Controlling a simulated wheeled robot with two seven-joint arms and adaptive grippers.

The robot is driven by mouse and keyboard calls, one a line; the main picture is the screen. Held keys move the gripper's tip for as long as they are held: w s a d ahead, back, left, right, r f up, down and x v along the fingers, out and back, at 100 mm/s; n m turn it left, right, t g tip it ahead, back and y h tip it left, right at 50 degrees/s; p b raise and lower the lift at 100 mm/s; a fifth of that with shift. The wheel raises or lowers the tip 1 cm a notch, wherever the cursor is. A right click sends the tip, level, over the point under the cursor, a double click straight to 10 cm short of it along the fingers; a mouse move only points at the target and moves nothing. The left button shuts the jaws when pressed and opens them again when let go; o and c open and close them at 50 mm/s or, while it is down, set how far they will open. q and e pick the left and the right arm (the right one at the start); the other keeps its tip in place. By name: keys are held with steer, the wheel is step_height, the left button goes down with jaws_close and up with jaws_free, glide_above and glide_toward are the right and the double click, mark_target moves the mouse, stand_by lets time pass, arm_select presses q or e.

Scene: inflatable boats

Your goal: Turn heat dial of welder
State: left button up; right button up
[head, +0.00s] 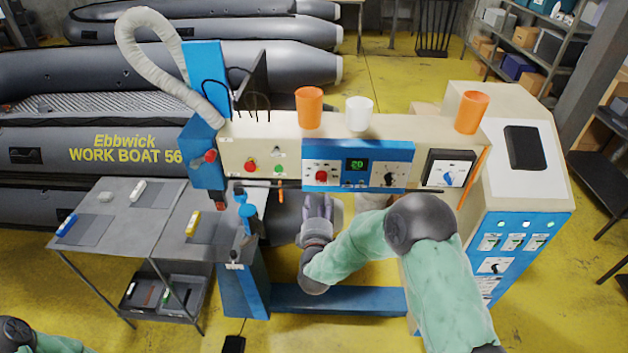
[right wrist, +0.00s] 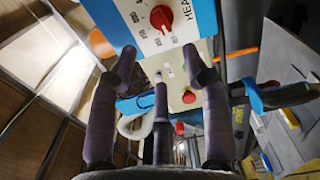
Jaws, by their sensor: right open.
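The welder (head: 265,128) is a long cream machine with a blue control panel (head: 374,150) on its front. The red heat dial (head: 321,176) is at the panel's left, beside a green display (head: 356,164) that seems to read 20. The dial also shows at the top of the right wrist view (right wrist: 161,18), on a white plate with part of the label "HEA". My right gripper (head: 318,203) is just below the panel, its fingers spread (right wrist: 160,72), empty and apart from the dial. My left gripper is out of the picture.
A black dial (head: 390,178) is to the right on the same panel, and a blue dial (head: 449,177) is farther right. Red and green buttons are at the left. Cups (head: 309,108) stand on top. A grey table (head: 120,225) is at the left, beside an inflatable boat (head: 60,120).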

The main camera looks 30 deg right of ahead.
mark_target(319, 180)
steer(key=p+x, duration=0.1)
steer(key=x, duration=0.8)
steer(key=shift+w, duration=0.2)
jaws_close()
